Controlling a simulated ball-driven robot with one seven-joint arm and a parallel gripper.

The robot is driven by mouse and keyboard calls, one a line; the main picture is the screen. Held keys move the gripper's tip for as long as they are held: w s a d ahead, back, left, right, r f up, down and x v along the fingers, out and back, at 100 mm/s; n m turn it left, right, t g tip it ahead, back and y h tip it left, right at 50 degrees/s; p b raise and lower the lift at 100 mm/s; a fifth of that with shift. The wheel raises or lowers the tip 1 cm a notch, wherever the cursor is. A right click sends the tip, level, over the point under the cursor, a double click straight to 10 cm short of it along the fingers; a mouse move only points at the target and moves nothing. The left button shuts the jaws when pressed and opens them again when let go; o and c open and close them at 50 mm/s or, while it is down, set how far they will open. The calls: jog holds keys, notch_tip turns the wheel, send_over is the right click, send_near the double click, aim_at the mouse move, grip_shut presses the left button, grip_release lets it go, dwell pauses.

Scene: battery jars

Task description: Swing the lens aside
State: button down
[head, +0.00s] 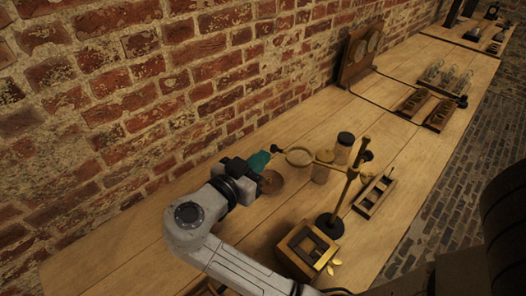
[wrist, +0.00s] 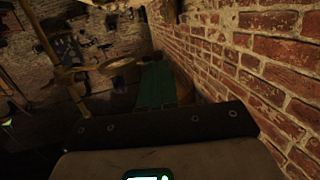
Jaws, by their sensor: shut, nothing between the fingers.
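The lens (head: 299,156) is a round brass-rimmed glass on a brass arm, held out to the left from an upright stand (head: 349,190) with a dark round base. It also shows in the wrist view as a ring (wrist: 121,64), with the stand's pole (wrist: 50,45) to its left. My gripper (head: 262,159), with teal fingers, is shut and empty. Its fingertips are left of the lens rim in the head view, with a small apparent gap. In the wrist view the fingers (wrist: 157,84) are just right of the ring; I cannot tell whether they touch.
A round copper-coloured dish (head: 271,183) lies on the table below my gripper. Jars (head: 344,149) stand behind the lens arm. A wooden box (head: 307,249) is in front of the stand, and a wooden rack (head: 375,196) is to its right. The brick wall (head: 170,85) runs close behind.

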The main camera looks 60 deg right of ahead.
jog(key=shift+d+f, duration=0.15)
jog(key=shift+d, duration=0.6)
jog(key=shift+d, duration=0.1)
jog(key=d+b, duration=0.2)
jog(key=d, duration=0.1)
jog(key=d+b, duration=0.1)
jog(key=shift+w+d, duration=0.25)
jog(key=shift+w, duration=0.15)
